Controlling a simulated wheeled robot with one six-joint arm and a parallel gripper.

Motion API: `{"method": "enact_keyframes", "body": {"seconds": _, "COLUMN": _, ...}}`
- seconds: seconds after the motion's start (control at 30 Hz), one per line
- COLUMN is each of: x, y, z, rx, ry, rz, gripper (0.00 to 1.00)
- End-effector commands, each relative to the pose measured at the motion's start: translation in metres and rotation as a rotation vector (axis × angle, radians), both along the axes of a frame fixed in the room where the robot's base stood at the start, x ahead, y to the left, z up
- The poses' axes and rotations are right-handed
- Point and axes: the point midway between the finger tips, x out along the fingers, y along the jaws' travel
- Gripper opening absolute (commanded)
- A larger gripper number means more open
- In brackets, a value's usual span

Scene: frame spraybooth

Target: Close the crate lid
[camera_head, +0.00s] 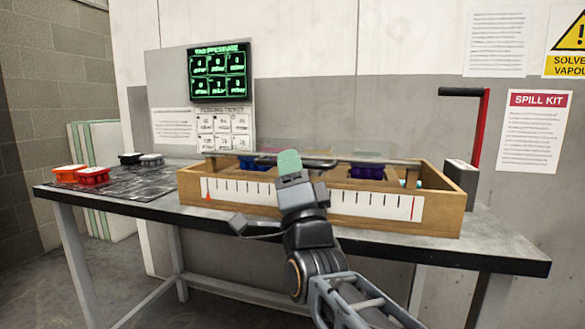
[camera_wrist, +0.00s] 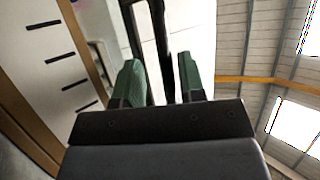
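The wooden crate (camera_head: 440,215) stands on the bench, with a white tick-marked strip on its front. Its top looks at least partly open, and coloured things show inside. A grey rail (camera_head: 385,160) with a bar handle runs along the top; I cannot make out a separate lid panel for sure. My gripper (camera_head: 289,162) is in front of the crate's middle, at handle height. In the wrist view its two green fingers (camera_wrist: 162,82) are apart, with a dark bar (camera_wrist: 157,40) showing between them. I cannot tell whether they touch it. The crate's front (camera_wrist: 45,70) is at left there.
A red lever (camera_head: 481,125) with a black grip rises beside the crate's right end. A green display (camera_head: 219,71) hangs behind.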

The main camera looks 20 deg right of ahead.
Motion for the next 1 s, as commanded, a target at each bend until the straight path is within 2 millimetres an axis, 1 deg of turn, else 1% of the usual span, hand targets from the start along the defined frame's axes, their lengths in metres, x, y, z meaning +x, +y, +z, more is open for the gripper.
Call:
{"method": "enact_keyframes", "body": {"seconds": 0.37, "x": -0.001, "y": 0.0, "z": 0.003, "rx": 0.001, "ry": -0.006, "rz": 0.0, "gripper": 0.37}}
{"method": "enact_keyframes", "body": {"seconds": 0.53, "x": -0.001, "y": -0.001, "z": 0.014, "rx": 0.001, "ry": -0.007, "rz": 0.0, "gripper": 0.37}}
{"method": "enact_keyframes", "body": {"seconds": 0.67, "x": -0.002, "y": -0.002, "z": 0.034, "rx": 0.003, "ry": -0.008, "rz": -0.003, "gripper": 0.37}}
{"method": "enact_keyframes", "body": {"seconds": 0.83, "x": -0.002, "y": -0.007, "z": 0.069, "rx": 0.034, "ry": 0.026, "rz": -0.015, "gripper": 0.37}}
{"method": "enact_keyframes", "body": {"seconds": 1.0, "x": -0.002, "y": -0.013, "z": 0.104, "rx": 0.092, "ry": 0.104, "rz": -0.018, "gripper": 0.37}}
